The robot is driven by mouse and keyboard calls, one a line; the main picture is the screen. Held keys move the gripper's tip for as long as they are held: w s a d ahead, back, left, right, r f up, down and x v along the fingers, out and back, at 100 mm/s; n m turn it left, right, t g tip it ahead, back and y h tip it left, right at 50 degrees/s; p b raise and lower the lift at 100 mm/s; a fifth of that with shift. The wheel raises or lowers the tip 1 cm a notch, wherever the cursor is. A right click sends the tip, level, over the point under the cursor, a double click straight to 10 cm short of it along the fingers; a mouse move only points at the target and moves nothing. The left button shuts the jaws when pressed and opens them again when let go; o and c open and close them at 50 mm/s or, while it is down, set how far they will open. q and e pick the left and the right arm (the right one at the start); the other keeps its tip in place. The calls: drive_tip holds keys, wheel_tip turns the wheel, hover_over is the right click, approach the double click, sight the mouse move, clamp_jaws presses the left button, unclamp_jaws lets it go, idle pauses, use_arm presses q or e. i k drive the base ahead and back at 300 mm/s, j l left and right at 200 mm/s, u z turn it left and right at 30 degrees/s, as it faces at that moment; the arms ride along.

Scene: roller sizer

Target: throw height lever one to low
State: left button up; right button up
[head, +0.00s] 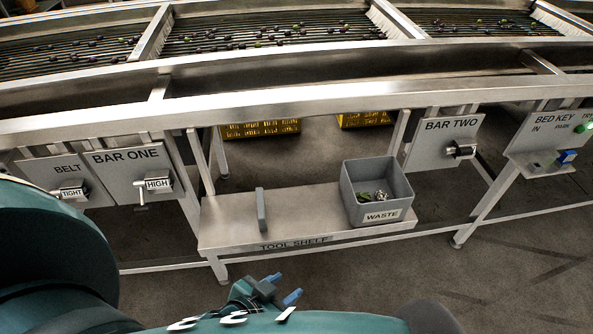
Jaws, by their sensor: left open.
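The BAR ONE panel (128,160) hangs under the front rail of the sizer at the left. Height lever one (141,193) is on it, a small metal lever whose handle points down, beside a plate reading HIGH (157,184). My left gripper (282,288) is at the lower middle, its blue-tipped fingers apart and nothing seen between them. It is well to the right of the lever and lower in the picture, not touching it. My right gripper is not in view.
The BELT panel (62,173), reading TIGHT, adjoins at the left. The tool shelf (290,225) holds a thin grey upright piece (261,210) and a grey WASTE bin (377,192). BAR TWO (440,138) and BED KEY (545,130) panels are at the right. Floor in front is open.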

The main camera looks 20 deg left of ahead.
sight(140, 183)
drive_tip(key=u, duration=2)
